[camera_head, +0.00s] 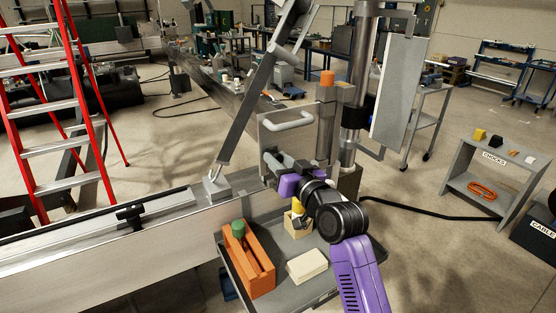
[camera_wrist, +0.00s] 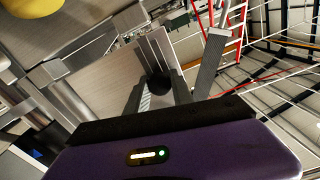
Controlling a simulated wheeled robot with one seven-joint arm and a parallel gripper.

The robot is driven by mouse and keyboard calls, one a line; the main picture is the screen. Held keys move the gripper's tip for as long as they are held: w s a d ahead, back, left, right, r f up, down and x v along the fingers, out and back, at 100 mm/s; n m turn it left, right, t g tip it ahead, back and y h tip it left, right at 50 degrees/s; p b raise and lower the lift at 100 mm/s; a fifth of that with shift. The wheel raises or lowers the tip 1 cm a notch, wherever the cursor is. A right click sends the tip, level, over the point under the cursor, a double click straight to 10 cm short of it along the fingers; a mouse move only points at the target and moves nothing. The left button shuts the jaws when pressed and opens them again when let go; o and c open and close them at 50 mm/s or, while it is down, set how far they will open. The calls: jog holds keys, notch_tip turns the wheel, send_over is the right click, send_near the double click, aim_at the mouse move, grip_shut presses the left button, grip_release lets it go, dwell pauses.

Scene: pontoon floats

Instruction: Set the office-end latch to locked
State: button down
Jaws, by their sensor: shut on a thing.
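My gripper (camera_head: 273,169), at the end of my purple and black arm, is at the lower left of an upright metal plate with a pale handle (camera_head: 290,121). In the wrist view, my ribbed grey fingers (camera_wrist: 178,84) stand around a dark round knob (camera_wrist: 158,84) on a grey metal part, which looks like the latch. My gripper is shut on it. The fingers and wrist hide most of it in the head view. I cannot read the latch's position, and no lock marking is legible.
A tray (camera_head: 322,298) below my arm holds an orange tool carrier (camera_head: 262,274), a cream block (camera_head: 307,265) and a small box. A slanted grey strut (camera_head: 250,105) and an orange-topped post (camera_head: 326,115) stand close by.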

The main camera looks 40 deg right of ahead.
jog(key=shift+f+b, duration=1.35)
jog(key=shift+f, duration=0.55)
jog(key=c, duration=1.1)
grip_release()
jog(key=b+v, duration=0.1)
jog(key=v, duration=0.6)
jog(key=shift+s+b, duration=0.3)
jog(key=shift+s, duration=0.1)
jog(key=shift+a, duration=0.1)
